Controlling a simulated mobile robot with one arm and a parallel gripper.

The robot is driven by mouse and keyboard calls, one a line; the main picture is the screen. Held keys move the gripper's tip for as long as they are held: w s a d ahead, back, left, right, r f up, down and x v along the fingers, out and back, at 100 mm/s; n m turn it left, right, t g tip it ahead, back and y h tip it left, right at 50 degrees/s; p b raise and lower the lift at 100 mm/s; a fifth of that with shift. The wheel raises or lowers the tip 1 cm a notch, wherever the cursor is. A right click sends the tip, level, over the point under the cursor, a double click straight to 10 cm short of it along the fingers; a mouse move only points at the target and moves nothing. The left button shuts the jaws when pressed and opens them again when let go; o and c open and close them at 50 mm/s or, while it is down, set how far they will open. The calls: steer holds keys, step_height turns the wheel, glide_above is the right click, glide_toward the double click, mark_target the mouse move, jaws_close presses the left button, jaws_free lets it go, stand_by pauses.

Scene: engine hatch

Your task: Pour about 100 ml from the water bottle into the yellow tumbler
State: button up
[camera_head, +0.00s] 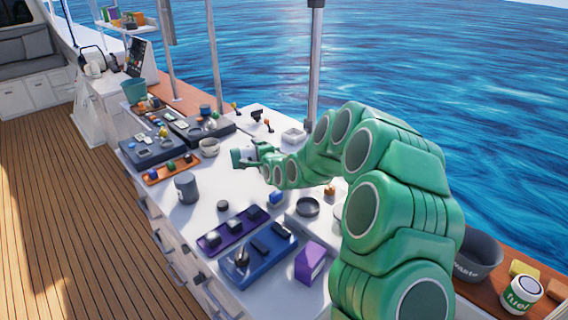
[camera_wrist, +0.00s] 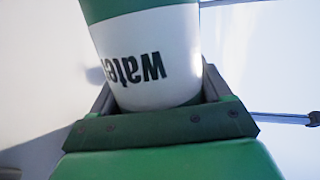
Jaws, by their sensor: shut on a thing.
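The water bottle (camera_wrist: 150,55) fills the top middle of the wrist view. It has a white band with dark "water" lettering, upside down in the picture, and a green part above it. My gripper (camera_wrist: 157,98) is shut around the bottle, one finger on each side. In the head view my gripper (camera_head: 246,157) is over the white counter, beyond the dark grey canister and close to the grey bowl. The bottle is hard to make out there. I cannot pick out the yellow tumbler in either view.
The white counter (camera_head: 172,218) holds a dark grey canister (camera_head: 187,188), a grey bowl (camera_head: 209,147), a purple tray (camera_head: 232,230), a blue tray (camera_head: 258,256) and a purple box (camera_head: 311,263). A pole (camera_head: 314,65) rises behind.

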steer(key=shift+f+n+h, duration=0.3)
steer(key=shift+f+n, duration=0.1)
steer(key=shift+f, duration=0.1)
steer(key=shift+a+f+n, duration=0.1)
steer(key=shift+f+n, duration=0.05)
steer(key=shift+n, duration=0.15)
steer(key=shift+s+a+f+n+h, duration=0.1)
steer(key=shift+a+f+n+h, duration=0.2)
steer(key=shift+f+n, duration=0.1)
steer(key=shift+d+r+n, duration=0.15)
steer(key=shift+r+n, duration=0.05)
steer(key=shift+n, duration=0.1)
